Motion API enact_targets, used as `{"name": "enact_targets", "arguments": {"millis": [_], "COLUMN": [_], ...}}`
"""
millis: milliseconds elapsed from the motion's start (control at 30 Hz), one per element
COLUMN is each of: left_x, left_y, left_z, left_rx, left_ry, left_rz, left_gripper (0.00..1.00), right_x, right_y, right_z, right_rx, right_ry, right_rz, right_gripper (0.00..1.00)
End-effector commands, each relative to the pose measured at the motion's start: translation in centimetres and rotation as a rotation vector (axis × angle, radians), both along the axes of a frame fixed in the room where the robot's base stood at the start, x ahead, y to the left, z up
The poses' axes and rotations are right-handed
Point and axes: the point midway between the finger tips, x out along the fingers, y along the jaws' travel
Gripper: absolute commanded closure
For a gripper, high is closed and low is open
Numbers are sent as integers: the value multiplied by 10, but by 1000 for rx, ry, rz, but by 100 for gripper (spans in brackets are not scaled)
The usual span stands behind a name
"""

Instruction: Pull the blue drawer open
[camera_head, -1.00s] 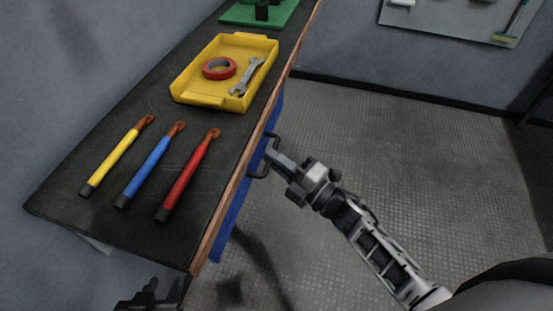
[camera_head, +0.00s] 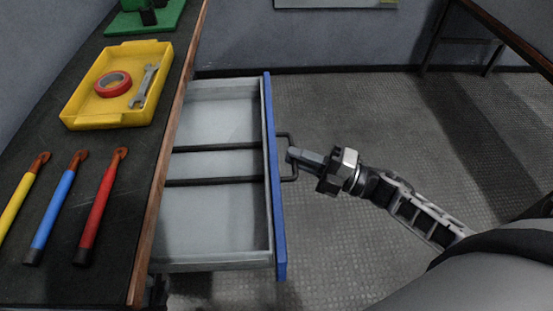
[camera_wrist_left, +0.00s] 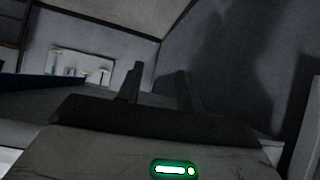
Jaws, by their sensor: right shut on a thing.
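The blue drawer (camera_head: 279,225) stands well out from under the bench in the head view. Its grey inside shows, crossed by two dark bars, and looks empty. A dark bar handle (camera_head: 284,136) sits on the outer side of its blue front. My right gripper (camera_head: 293,157) comes in from the right and is shut on this handle. My left gripper is mostly hidden below the bench edge in the head view. In the left wrist view the two fingers of my left gripper (camera_wrist_left: 160,92) stand apart with nothing between them.
On the dark bench top (camera_head: 75,130) are a yellow tray (camera_head: 80,113) with red tape and a wrench, and yellow, blue and red-handled tools. A green stand (camera_head: 145,20) is further back. The floor right of the drawer is clear. Another table (camera_head: 510,35) stands at upper right.

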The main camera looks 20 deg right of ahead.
Motion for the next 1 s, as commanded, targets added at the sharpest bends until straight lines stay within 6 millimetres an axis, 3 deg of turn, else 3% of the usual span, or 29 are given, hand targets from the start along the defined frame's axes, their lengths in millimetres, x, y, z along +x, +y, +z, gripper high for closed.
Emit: {"name": "enact_targets", "arguments": {"millis": [200, 633, 667, 700, 1000], "left_x": [-2, -1, -1, 0, -1], "left_y": [-1, -1, -1, -2, -2], "left_z": [-2, 1, 1, 1, -1], "left_rx": [-5, -9, -10, -11, -12], "left_ry": [2, -4, -3, -3, 3], "left_rz": [0, 3, 3, 4, 7], "left_gripper": [64, 64, 64, 64, 64], "right_x": [-9, -10, -10, -10, -10], "right_y": [-23, -27, -27, -27, -26], "right_z": [-1, 0, 0, 0, 0], "right_rx": [-1, 0, 0, 0, 0], "right_ry": [0, 0, 0, 0, -1], "right_rz": [-2, -5, -5, -6, -4], "right_gripper": [100, 100, 81, 70, 68]}}
